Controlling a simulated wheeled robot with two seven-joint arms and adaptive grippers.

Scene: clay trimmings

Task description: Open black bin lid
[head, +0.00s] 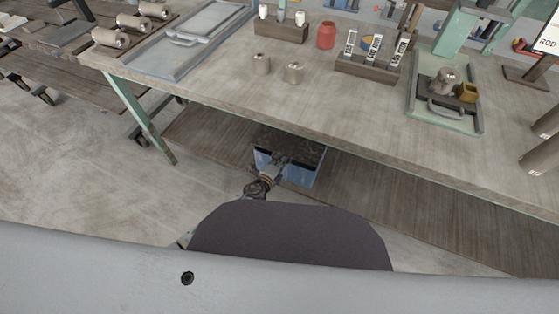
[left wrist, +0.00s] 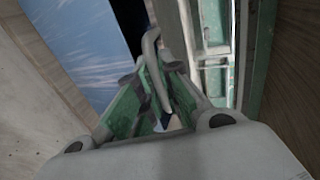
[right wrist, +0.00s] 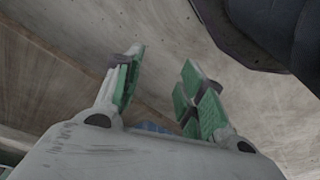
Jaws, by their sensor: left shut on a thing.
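The bin (head: 304,176) stands under the workbench, with blue walls and a dark, speckled top (head: 300,148). I cannot tell whether this top is the black lid or the bin's inside. My left gripper (head: 279,160) reaches the bin's near side. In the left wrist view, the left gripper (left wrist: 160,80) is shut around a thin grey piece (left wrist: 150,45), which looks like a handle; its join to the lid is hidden. The bin's blue face (left wrist: 80,45) shows beside it, with a dark strip. My right gripper (right wrist: 160,85) is open and empty, outside the head view.
The workbench (head: 215,90) edge runs above the bin. A low wooden shelf (head: 400,205) lies beneath it, with a green leg (head: 140,118) at left. Jars, trays and a tool rack stand on top. Open floor (head: 60,170) lies at left.

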